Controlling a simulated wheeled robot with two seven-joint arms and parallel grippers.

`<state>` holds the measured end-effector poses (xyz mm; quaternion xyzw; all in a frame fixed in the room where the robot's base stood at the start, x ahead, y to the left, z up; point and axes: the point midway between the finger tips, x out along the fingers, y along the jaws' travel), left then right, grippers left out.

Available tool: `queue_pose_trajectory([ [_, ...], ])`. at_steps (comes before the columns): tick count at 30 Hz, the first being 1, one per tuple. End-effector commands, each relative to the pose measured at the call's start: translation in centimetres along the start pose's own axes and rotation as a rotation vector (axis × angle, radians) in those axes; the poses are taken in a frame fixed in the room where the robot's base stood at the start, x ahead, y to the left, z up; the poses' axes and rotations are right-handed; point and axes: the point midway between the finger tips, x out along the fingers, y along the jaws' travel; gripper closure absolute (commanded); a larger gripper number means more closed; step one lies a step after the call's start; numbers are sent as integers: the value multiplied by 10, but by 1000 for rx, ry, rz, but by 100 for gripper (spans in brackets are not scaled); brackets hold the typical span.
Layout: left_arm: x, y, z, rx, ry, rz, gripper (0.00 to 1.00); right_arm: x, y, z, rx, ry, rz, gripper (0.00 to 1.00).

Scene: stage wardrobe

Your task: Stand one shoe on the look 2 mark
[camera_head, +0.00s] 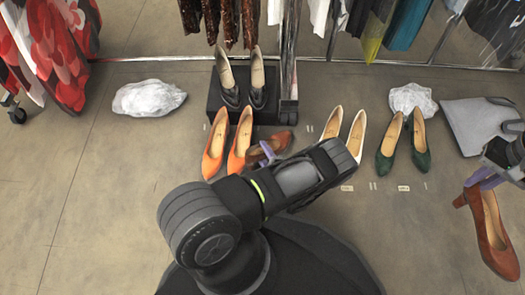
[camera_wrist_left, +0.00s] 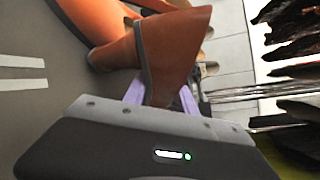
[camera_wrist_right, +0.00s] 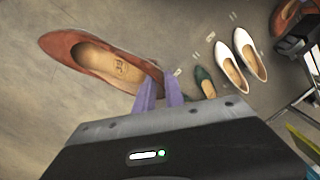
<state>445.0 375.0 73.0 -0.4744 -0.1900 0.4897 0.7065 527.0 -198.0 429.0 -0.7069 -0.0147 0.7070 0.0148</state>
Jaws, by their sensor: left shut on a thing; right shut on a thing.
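One brown shoe (camera_head: 280,141) is between the orange pair and the white pair, toe pointing right. My left gripper (camera_head: 266,152) is shut on its heel end; the left wrist view shows the heel (camera_wrist_left: 168,55) between the purple fingers. I cannot tell whether its sole touches the floor. The other brown shoe (camera_head: 489,232) hangs at the far right, toe down, with my right gripper (camera_head: 484,180) shut on its heel end; it also shows in the right wrist view (camera_wrist_right: 95,62). Two white strokes (camera_head: 310,128), apparently the look 2 mark, lie right of the first shoe.
Orange shoes (camera_head: 239,145), white shoes (camera_head: 357,133) and green shoes (camera_head: 389,142) stand in a row. Black shoes (camera_head: 257,82) stand on a black box (camera_head: 214,101). A grey bag (camera_head: 472,124) lies at right. Clothes racks line the back.

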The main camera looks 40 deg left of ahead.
Motion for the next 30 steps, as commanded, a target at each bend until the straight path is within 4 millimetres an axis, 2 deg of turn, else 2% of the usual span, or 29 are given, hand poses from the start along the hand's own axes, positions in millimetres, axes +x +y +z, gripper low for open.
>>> queue_pose_trajectory([
  [11, 1, 3, -2, -1, -1, -2, 100, 0, 0, 0, 0, 1, 0, 100],
  [12, 1, 2, -2, -1, -1, -2, 64, 0, 0, 0, 0, 1, 0, 100],
  [20, 1, 3, -2, 0, 0, -1, 43, 0, 0, 0, 0, 1, 0, 100],
  [30, 0, 3, -3, 0, 0, 1, 42, 0, 0, 0, 0, 1, 0, 100],
])
